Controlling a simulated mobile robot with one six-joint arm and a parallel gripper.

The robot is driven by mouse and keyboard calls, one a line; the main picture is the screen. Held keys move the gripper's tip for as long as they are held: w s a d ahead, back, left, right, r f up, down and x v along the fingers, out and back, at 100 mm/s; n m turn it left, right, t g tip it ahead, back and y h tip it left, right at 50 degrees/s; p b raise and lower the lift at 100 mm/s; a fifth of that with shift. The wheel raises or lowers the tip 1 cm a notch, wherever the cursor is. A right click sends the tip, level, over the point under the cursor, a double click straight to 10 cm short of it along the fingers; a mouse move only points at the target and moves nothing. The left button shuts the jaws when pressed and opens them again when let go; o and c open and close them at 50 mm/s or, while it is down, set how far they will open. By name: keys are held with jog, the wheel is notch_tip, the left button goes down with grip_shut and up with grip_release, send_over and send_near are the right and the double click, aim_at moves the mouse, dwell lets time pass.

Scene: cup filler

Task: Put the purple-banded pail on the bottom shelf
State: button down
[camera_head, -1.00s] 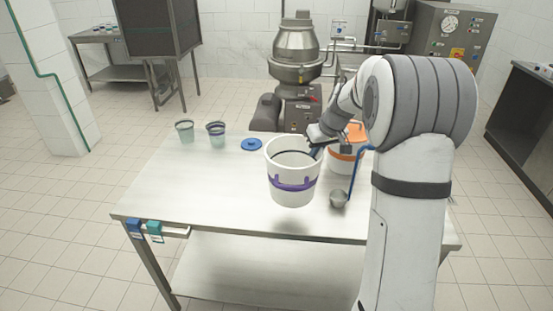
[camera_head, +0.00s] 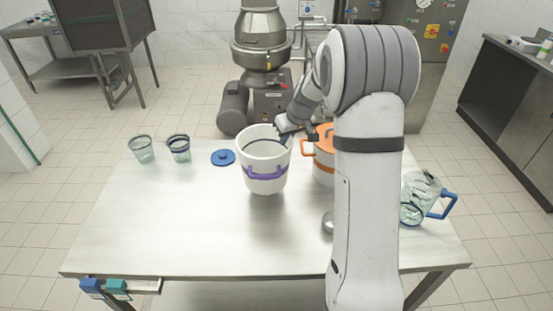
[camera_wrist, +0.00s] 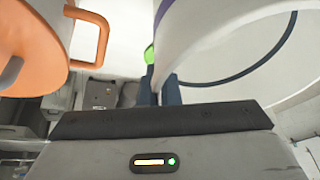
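The white purple-banded pail (camera_head: 263,158) is upright over the steel table, in the middle of the head view. My gripper (camera_head: 284,138) is shut on the right side of its rim. In the wrist view the pail (camera_wrist: 225,40) fills the upper right, and my dark fingers (camera_wrist: 161,92) meet its wall. A soft shadow lies below the pail; whether its base clears the tabletop is hard to tell. A strip of the bottom shelf (camera_head: 235,297) shows under the table's front edge.
An orange-banded pail (camera_head: 324,162) stands close right of the held pail. A blue lid (camera_head: 223,157) and two clear cups (camera_head: 141,149) (camera_head: 179,148) are to the left. A jug (camera_head: 420,198) and a partly hidden ladle (camera_head: 327,222) are to the right. The table's (camera_head: 170,225) front left is clear.

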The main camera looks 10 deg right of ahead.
jog(key=shift+a+f+p, duration=0.1)
jog(key=shift+f+p, duration=0.3)
jog(key=shift+f, duration=2.4)
jog(key=shift+s, duration=0.1)
jog(key=shift+f, duration=0.1)
jog(key=c, duration=1.6)
grip_release()
jog(key=shift+c, duration=0.2)
